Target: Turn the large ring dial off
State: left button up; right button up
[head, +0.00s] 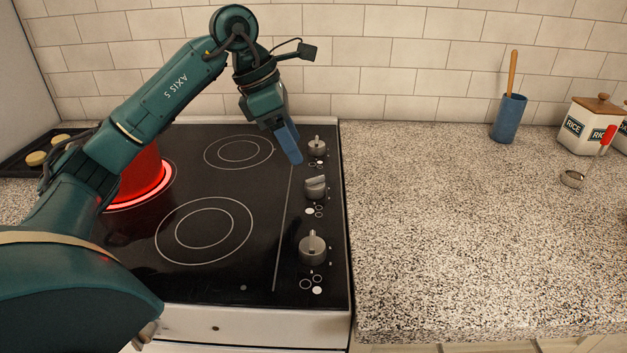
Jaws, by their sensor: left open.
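A black glass cooktop (262,270) has a column of three grey dials on its right side. The back dial (317,146) and front dial (312,248) have their grips pointing roughly front to back. The middle dial (315,188) has its grip turned sideways. A left ring (165,190) glows red under a red pot (143,178); the front ring (205,230) and back ring (238,152) are dark. My left gripper (290,147), with blue fingers, is open and empty just left of the back dial. Whether it touches that dial is unclear. My right gripper is out of view.
A speckled counter (450,240) to the right is mostly clear. At its back stand a blue utensil holder (508,118) and a rice canister (588,128). A small metal ring (572,179) lies nearby. A tiled wall (410,50) closes the back. A dark tray (20,160) is at left.

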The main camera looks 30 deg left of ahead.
aim_at(315, 185)
pick_arm(q)
jog(key=x, duration=0.9)
jog(key=shift+w+f, duration=0.15)
jog(key=shift+f, duration=0.05)
jog(key=shift+c, duration=0.4)
jog(key=c, duration=0.9)
